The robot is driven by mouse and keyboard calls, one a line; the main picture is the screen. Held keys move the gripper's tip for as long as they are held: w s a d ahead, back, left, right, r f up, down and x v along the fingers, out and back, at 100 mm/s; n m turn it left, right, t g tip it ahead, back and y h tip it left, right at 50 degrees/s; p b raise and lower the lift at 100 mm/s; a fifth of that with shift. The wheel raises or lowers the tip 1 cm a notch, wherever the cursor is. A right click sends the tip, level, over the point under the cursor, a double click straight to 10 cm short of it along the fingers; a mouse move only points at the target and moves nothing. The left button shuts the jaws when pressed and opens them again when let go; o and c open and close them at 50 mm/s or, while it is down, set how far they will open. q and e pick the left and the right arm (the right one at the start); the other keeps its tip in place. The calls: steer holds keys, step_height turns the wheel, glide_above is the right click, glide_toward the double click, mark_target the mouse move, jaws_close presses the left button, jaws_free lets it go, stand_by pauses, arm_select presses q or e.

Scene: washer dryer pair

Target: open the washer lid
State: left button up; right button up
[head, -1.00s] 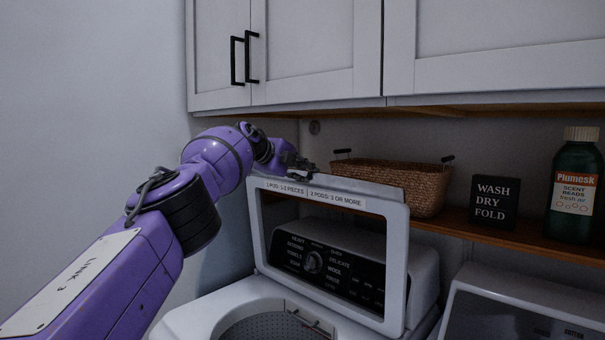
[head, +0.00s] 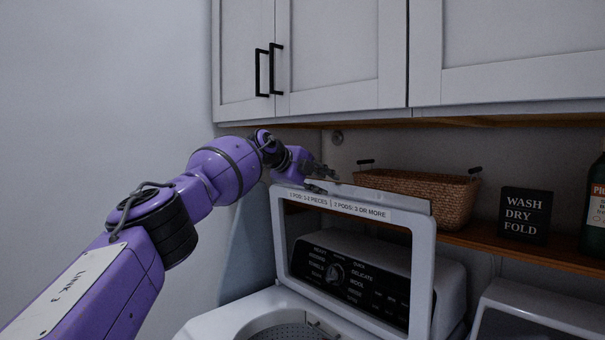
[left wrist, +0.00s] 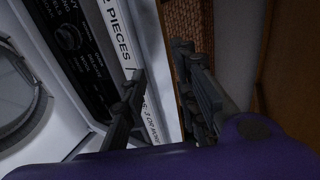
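The washer lid (head: 425,272) stands raised and nearly upright at the back of the white washer (head: 225,322). It is a white frame with a see-through middle and a text label along its top edge. The lid also shows in the left wrist view (left wrist: 133,45). My left gripper (head: 318,175) is at the lid's top edge, near its left corner. In the left wrist view its two fingers (left wrist: 162,100) are apart, one on each side of the lid's edge. Whether they touch the lid I cannot tell. The washer drum opening (head: 290,333) is partly in view. My right gripper is not in view.
A wooden shelf (head: 490,246) behind the lid holds a wicker basket (head: 430,196), a black sign (head: 524,214) and a green bottle (head: 597,205). White cabinets (head: 335,50) hang above. The second machine (head: 540,312) stands at the right. A bare wall is at left.

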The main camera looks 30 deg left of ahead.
arm_select(q)
steer(key=v, duration=0.9)
steer(key=shift+s+d, duration=0.15)
steer(key=shift+d, duration=0.05)
steer(key=shift+f, duration=0.15)
